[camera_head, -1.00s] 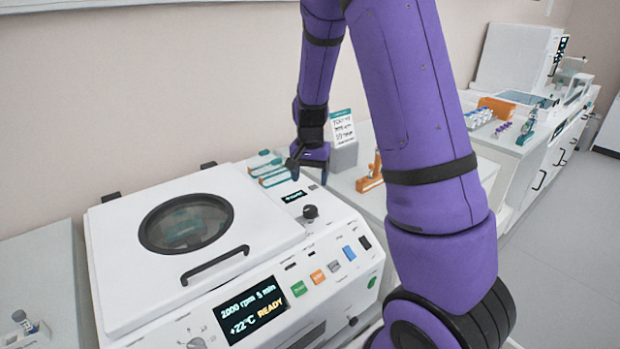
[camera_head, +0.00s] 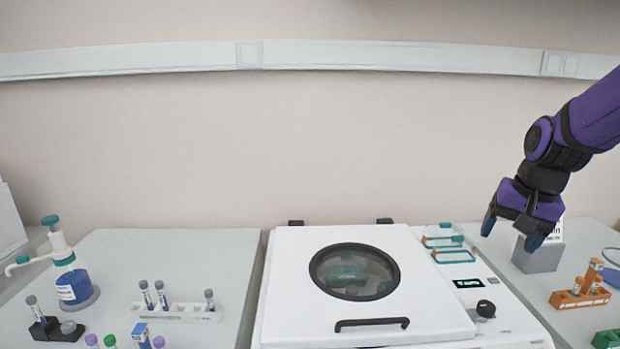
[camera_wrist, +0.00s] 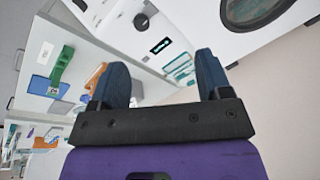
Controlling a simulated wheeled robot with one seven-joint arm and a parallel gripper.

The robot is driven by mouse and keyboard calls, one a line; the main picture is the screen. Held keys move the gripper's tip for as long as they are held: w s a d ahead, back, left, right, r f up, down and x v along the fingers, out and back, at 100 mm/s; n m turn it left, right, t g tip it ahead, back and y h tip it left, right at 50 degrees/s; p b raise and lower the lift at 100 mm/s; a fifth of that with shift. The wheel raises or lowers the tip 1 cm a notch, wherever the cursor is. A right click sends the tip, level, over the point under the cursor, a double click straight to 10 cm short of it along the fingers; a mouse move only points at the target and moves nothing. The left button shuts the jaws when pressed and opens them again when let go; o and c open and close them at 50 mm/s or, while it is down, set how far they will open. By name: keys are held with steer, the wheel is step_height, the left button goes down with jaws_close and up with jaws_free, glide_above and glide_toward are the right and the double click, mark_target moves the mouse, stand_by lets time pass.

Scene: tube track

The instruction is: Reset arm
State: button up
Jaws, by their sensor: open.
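My gripper (camera_head: 511,229) is open and empty, held in the air at the right of the head view, above the bench just right of the centrifuge (camera_head: 432,262). Its two dark blue fingertips point downward and stand apart. In the wrist view my gripper (camera_wrist: 166,78) shows both fingers spread with nothing between them. The centrifuge's lid with its round window is closed, and its black handle (camera_head: 372,323) lies at the front. The wrist view shows the centrifuge (camera_wrist: 213,27) at the top, beyond the fingers.
A grey block (camera_head: 538,256) stands below and right of my gripper. An orange rack (camera_head: 580,295) with tubes is farther right. A white rack (camera_head: 178,313) with tubes and a blue-filled bottle (camera_head: 75,287) stand on the left bench. The air above the centrifuge is clear.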

steer(key=s+a+r+n+t, duration=0.1)
steer(key=s+a+r+n, duration=0.2)
steer(key=s, duration=0.6)
steer(key=s+a+r+n+t, duration=0.2)
steer(key=s+r, duration=0.4)
steer(key=s, duration=0.3)
steer(key=shift+s+a+n+h, duration=0.15)
steer(key=shift+a+n+h, duration=0.25)
steer(key=shift+a, duration=0.05)
steer(key=shift+c, duration=0.4)
stand_by(0.6)
